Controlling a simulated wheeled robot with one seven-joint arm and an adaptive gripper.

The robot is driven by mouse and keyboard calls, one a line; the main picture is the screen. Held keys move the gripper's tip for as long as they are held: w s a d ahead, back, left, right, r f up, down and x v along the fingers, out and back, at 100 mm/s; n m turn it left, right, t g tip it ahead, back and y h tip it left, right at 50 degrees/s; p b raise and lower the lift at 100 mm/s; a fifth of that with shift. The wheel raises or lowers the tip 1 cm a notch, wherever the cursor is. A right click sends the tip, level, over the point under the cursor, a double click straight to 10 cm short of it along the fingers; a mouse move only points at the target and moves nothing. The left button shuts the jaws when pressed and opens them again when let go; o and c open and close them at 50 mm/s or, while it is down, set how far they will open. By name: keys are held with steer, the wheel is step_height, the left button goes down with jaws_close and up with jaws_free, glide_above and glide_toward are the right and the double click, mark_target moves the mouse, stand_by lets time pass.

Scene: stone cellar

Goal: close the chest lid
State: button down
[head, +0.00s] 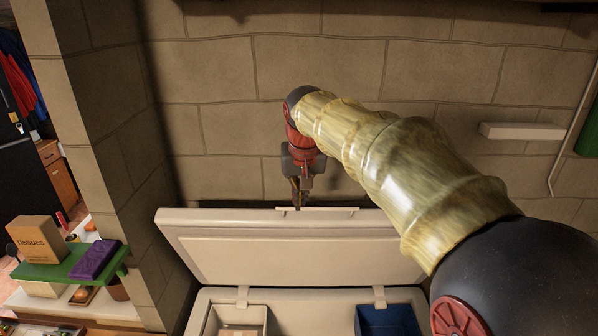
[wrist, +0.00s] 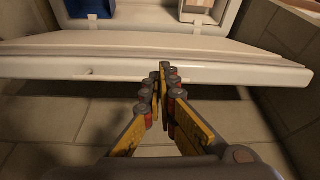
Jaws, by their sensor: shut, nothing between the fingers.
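The white chest stands against the stone wall with its lid (head: 290,245) raised. The lid leans back toward the wall, and its inner face shows in the head view. A thin handle (head: 330,209) runs along the lid's top edge. My gripper (head: 299,205) points down at that edge, near the left part of the handle. In the wrist view my gripper (wrist: 163,68) is shut and empty, with its fingertips at the lid's edge (wrist: 230,72). I cannot tell whether they touch it. My arm hides the lid's right part in the head view.
Inside the chest are a pale bin (head: 238,318) and a blue bin (head: 388,320). To the left, a green shelf (head: 75,265) holds a tissue box (head: 38,238) and a purple item (head: 95,260). A wall ledge (head: 522,131) juts out at the right.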

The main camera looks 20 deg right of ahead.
steer(key=w+d+r+m+p, duration=0.1)
steer(key=w+d+r+p, duration=0.3)
steer(key=w+r+p, duration=0.45)
glide_above(299, 213)
steer(key=shift+g, duration=0.3)
step_height(299, 213, down, 14)
steer(key=shift+r+p, duration=0.2)
steer(key=shift+p, duration=0.1)
steer(key=shift+f, duration=0.25)
steer(key=shift+s+r, duration=0.1)
steer(key=shift+f, duration=0.2)
